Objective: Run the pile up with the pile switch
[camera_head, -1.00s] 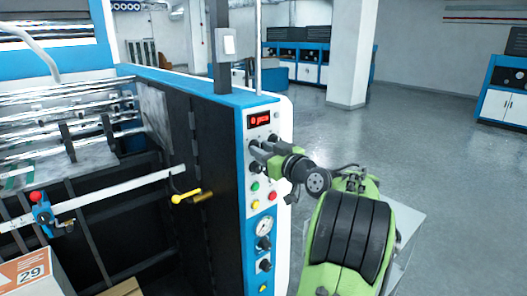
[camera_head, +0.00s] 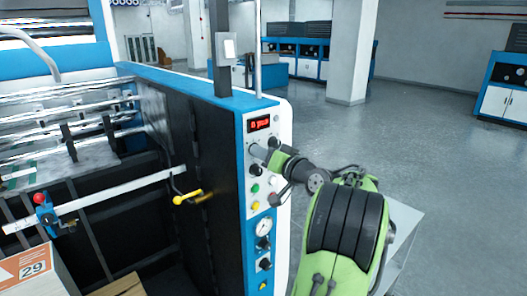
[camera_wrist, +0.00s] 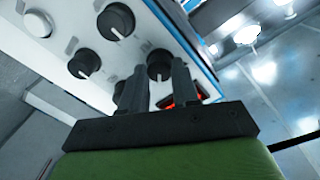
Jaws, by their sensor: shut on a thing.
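The control panel (camera_head: 283,125) stands at the end of the machine, with a red display near its top. My gripper (camera_head: 260,154) is at the panel just below the display, partly hiding the controls there. In the wrist view its two dark fingers (camera_wrist: 157,82) are shut on a black knob (camera_wrist: 160,62) with a white mark, close to the red display (camera_wrist: 182,100). I cannot read a label naming this knob as the pile switch.
Two more black knobs (camera_wrist: 116,20) (camera_wrist: 84,63) and a white button (camera_wrist: 38,23) are close beside my fingers. A yellow handle (camera_head: 187,197) sticks out from the machine's dark side wall. Open floor (camera_head: 430,150) lies to the right.

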